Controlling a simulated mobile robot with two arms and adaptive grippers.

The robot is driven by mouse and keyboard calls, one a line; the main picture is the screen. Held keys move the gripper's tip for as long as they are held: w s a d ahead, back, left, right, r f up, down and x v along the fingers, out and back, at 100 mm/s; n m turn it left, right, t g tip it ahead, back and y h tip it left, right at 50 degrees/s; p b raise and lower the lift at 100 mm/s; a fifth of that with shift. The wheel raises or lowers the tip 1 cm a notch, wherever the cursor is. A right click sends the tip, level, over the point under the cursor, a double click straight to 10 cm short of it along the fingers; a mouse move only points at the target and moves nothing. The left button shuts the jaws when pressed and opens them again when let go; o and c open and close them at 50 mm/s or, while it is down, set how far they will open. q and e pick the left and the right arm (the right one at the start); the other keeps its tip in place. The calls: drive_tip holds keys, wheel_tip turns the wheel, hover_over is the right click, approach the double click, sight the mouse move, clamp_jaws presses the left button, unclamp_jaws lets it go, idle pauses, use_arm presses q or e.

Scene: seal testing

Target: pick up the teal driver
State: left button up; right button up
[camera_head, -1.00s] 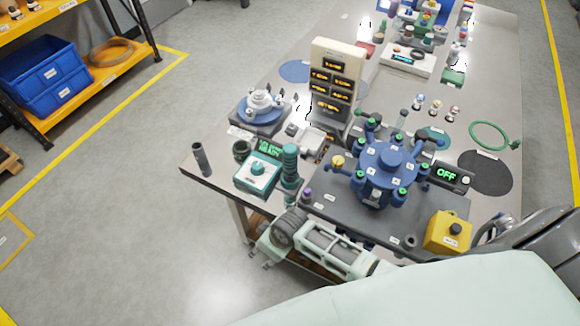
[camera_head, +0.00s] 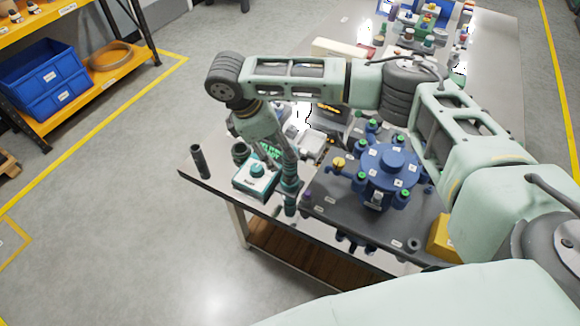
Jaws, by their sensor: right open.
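The teal driver (camera_head: 291,203) stands upright at the near edge of the table, between a white-and-teal box and the dark grey plate. Its upper part is mostly hidden behind my right gripper (camera_head: 289,178). My right arm reaches in from the right, arches over the table and points its gripper down at the driver. The jaws are open, and I cannot tell whether they touch or surround the driver. My left gripper is not in view.
The white-and-teal box (camera_head: 253,183) is just left of the driver. A blue flanged unit (camera_head: 388,170) stands on the grey plate (camera_head: 335,205) to the right.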

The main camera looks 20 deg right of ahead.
sight(290, 169)
drive_tip(key=p+x, duration=0.1)
drive_tip(key=x, duration=0.2)
drive_tip(key=d+x, duration=0.1)
drive_tip(key=x, duration=0.2)
drive_tip(key=shift+w+r+p, duration=0.15)
drive_tip(key=shift+r+p, duration=0.05)
drive_tip(key=shift+p, duration=0.2)
drive_tip(key=shift+d+f, duration=0.2)
drive_tip(key=shift+f, duration=0.3)
drive_tip(key=shift+r, duration=0.1)
clamp_jaws()
